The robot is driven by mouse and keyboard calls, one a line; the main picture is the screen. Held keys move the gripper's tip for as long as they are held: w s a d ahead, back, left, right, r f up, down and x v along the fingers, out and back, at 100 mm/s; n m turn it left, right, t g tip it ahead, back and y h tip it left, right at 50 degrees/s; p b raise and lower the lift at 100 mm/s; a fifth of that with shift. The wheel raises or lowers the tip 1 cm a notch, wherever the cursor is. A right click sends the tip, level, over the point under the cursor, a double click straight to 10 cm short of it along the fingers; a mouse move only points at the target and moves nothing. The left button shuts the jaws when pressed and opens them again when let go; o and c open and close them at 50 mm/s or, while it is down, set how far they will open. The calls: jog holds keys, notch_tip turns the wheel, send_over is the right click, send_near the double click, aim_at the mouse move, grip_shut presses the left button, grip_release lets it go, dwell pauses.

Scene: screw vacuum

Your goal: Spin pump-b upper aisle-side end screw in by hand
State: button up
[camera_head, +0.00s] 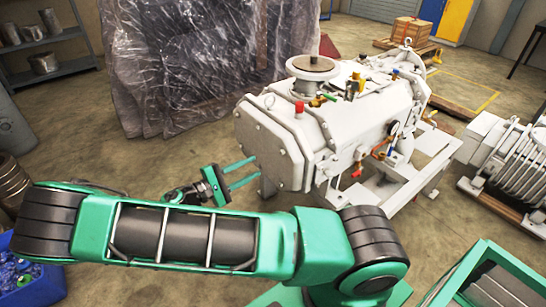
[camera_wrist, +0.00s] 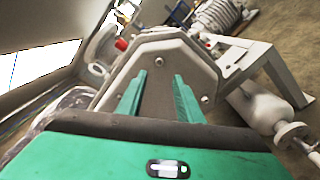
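A large white pump (camera_head: 335,115) stands on a white frame in the head view. Its flat octagonal end plate (camera_head: 268,148) faces my gripper. In the wrist view the grey end plate (camera_wrist: 160,95) fills the middle, with a bright screw head (camera_wrist: 159,61) near its upper part and another (camera_wrist: 205,98) at its right. No label is readable, so I cannot tell which is the named screw. My gripper (camera_head: 257,166) is open, its two green fingers apart and pointing at the plate; they also show in the wrist view (camera_wrist: 159,76). Nothing is between them. Whether the tips touch the plate is unclear.
A plastic-wrapped bulk (camera_head: 190,60) stands behind the pump's end. A finned machine (camera_head: 505,160) stands at right. A green-edged crate (camera_head: 490,275) is at lower right.

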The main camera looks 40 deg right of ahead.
aim_at(282, 152)
jog(key=d, duration=1)
jog(key=shift+w+d, duration=0.25)
jog(key=shift+d, duration=0.1)
grip_shut()
